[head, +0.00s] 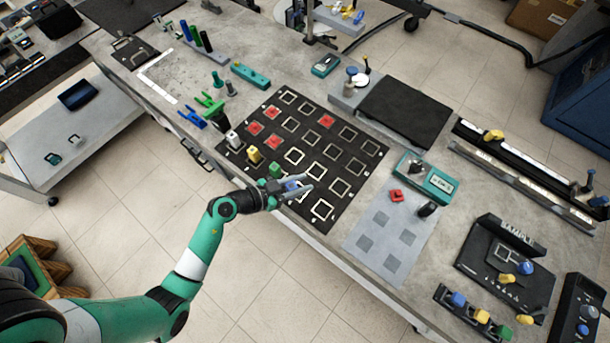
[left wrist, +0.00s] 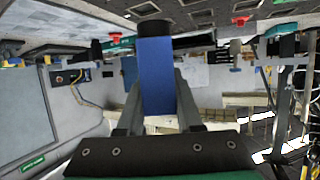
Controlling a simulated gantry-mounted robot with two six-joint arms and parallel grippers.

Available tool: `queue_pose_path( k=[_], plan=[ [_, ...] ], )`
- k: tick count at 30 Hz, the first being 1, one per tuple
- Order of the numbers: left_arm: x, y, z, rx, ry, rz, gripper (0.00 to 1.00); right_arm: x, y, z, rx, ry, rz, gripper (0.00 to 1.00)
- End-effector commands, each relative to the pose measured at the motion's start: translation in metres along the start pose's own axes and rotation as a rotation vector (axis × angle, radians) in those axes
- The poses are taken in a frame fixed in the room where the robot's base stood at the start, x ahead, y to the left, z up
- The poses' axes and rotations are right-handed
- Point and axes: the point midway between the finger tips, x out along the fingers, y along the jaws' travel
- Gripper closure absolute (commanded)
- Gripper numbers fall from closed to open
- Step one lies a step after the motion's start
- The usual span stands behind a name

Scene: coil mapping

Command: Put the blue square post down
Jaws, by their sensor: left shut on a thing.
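The blue square post (head: 291,186) is between the fingers of my left gripper (head: 305,186), over the near edge of the black mat (head: 333,220). In the left wrist view the post (left wrist: 157,75) stands out between both fingers (left wrist: 157,100), with a dark piece at its far end. I cannot tell whether it touches the mat. Green (head: 275,170), yellow (head: 254,155) and white (head: 233,139) posts stand in a line along the mat's near edge, left of the gripper. My right gripper is not in view.
The mat has white square outlines, some with red pieces (head: 326,121) on them. A grey sheet with dark squares (head: 373,223) and a teal device (head: 425,178) lie to the right. Blue and green clips (head: 193,119) lie to the left. The table's front edge is close below the gripper.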

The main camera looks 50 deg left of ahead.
Motion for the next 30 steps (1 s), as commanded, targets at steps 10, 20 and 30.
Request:
queue_pose_path(
  k=[10, 20, 30],
  plan=[
    [0.047, -0.025, 0.034, 0.000, 0.001, 0.000, 1.00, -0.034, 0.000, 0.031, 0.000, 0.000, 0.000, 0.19],
    [0.068, -0.030, 0.068, -0.001, 0.000, -0.001, 1.00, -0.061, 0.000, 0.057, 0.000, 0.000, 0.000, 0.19],
    [0.068, -0.030, 0.068, -0.001, 0.000, 0.000, 1.00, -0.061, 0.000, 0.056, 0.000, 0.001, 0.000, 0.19]
  ],
)
